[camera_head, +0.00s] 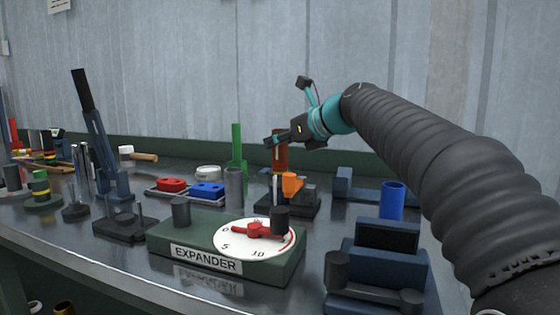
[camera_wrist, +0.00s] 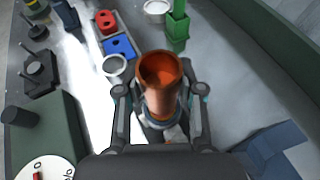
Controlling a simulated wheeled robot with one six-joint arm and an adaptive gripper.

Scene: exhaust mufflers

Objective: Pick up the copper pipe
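The copper pipe (camera_wrist: 160,98) stands upright between the two fingers of my gripper (camera_wrist: 160,92) in the wrist view, its open mouth facing the camera. A narrow gap seems to show between the pipe and each finger, so my gripper looks open around it. In the head view, my gripper (camera_head: 279,140) is at the pipe (camera_head: 280,158), near its upper part. The pipe is above a dark fixture (camera_head: 287,208) with an orange block (camera_head: 292,183) and a thin pale rod. I cannot tell whether the pipe rests on the fixture.
A green post (camera_head: 237,145) stands behind left, and a grey tube (camera_head: 234,188) stands left of the fixture. The green expander box (camera_head: 190,248) is in front. A blue tube (camera_head: 392,200) stands at the right.

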